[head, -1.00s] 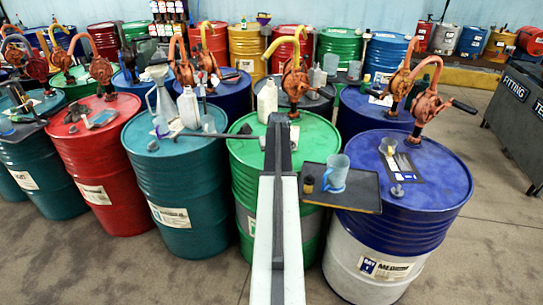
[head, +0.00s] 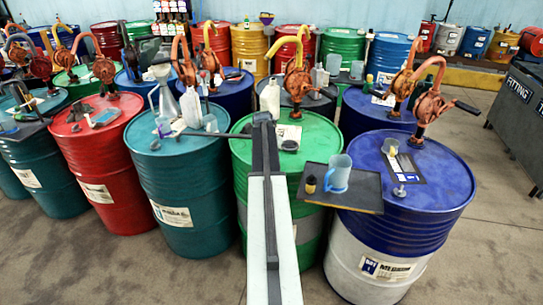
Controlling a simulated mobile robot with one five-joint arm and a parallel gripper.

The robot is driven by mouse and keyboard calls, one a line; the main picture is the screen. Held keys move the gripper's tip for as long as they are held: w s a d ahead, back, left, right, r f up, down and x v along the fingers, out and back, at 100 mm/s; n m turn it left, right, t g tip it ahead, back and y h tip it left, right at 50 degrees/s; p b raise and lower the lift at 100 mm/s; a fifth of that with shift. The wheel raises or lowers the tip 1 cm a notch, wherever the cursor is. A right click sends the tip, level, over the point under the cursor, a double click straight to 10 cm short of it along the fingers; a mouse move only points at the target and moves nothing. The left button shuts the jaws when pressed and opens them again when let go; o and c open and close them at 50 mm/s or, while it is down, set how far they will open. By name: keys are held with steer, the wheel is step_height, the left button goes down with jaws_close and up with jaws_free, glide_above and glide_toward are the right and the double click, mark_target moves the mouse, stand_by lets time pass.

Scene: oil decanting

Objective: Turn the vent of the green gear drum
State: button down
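The green drum (head: 320,135) stands front centre, with a label and a small dark round cap (head: 289,145), perhaps its vent, on its lid. My arm reaches over the lid from the bottom of the head view. My gripper (head: 262,117) is at the arm's far end, over the left part of the lid, left of the cap. Its fingers are too small and end-on to tell open from shut. I cannot tell whether it touches anything. The arm hides part of the lid and the drum's front.
A dark tray (head: 366,191) with a blue jug (head: 338,174) and a small dark bottle (head: 310,185) juts out right of the arm. A blue-and-white drum (head: 430,175) stands right, a teal drum (head: 180,185) left. A dark bar (head: 215,134) lies left of my gripper. Pumps stand behind.

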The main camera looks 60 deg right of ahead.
stand_by(0.4)
steer(key=c, duration=1.4)
jaws_free()
steer(key=p+v, duration=0.7)
steer(key=shift+a+r, duration=0.2)
steer(key=shift+r, duration=0.15)
